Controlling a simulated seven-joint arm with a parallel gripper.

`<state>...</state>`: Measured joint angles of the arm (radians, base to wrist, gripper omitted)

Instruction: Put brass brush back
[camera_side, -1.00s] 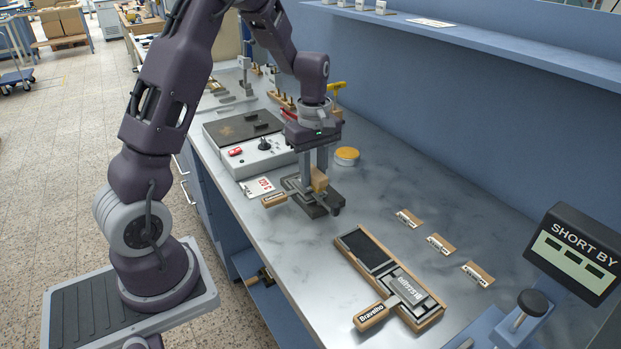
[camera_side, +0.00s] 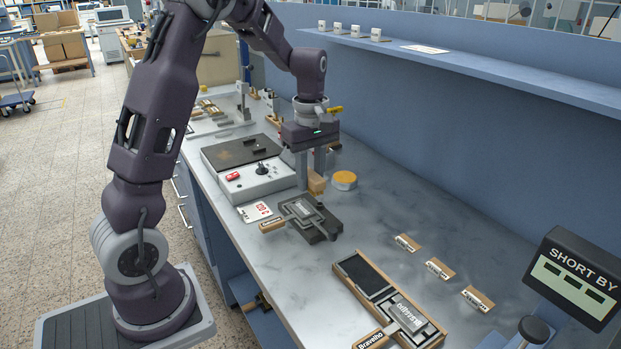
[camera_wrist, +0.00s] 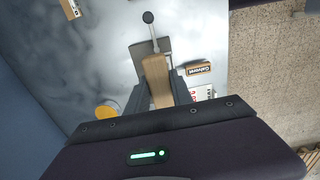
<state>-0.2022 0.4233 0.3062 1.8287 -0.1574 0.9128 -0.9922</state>
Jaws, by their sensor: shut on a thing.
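My gripper (camera_side: 316,178) is shut on a light wooden block, which I take to be the brass brush (camera_side: 316,184). It holds the brush above the bench, behind the dark stand (camera_side: 330,228). In the wrist view the brush (camera_wrist: 157,82) points away between the two dark fingers. Its bristles cannot be made out.
A yellow-topped round tin (camera_side: 344,179) stands just right of the gripper. A grey heating unit (camera_side: 258,182) is to the left. A wooden tray (camera_side: 345,283) holds a dark pad and another stamp. Small wooden tags (camera_side: 438,268) lie on the right. The bench between is clear.

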